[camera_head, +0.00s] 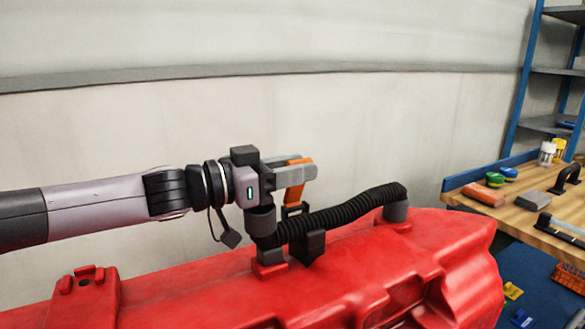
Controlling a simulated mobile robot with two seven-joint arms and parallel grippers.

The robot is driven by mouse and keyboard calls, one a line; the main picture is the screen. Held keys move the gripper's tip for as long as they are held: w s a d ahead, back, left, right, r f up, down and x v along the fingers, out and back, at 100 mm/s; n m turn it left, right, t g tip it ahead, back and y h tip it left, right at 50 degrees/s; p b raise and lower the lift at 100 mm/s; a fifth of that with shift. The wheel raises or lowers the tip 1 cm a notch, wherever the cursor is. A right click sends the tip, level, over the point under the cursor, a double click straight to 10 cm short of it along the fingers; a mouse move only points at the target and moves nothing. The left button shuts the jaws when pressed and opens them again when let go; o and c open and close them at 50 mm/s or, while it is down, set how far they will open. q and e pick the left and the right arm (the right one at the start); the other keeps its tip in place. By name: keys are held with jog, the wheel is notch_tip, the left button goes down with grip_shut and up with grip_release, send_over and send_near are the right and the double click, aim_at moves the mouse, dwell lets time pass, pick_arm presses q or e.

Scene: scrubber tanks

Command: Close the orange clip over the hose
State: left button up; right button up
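The orange clip (292,193) stands raised and tilted above the hose, with its lower end by a black bracket (307,246) on the red tank (205,292). The black ribbed hose (350,209) passes through the bracket and runs between two grey cuffs on the tank. My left gripper (303,171) reaches in from the left at the clip's upper part. One grey finger crosses in front of the clip, and the other is partly hidden behind. Whether the fingers pinch the clip is not clear. My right gripper is not in view.
A wooden bench (515,206) at the right holds a red block, bottles and black-handled tools. A blue shelf rack (525,80) stands behind it. A red raised fitting (88,285) sits on the tank at the lower left.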

pick_arm(q)
jog(key=shift+o, duration=0.7)
jog(key=shift+a, duration=0.25)
jog(key=v, duration=0.6)
jog(key=shift+s+a, duration=0.25)
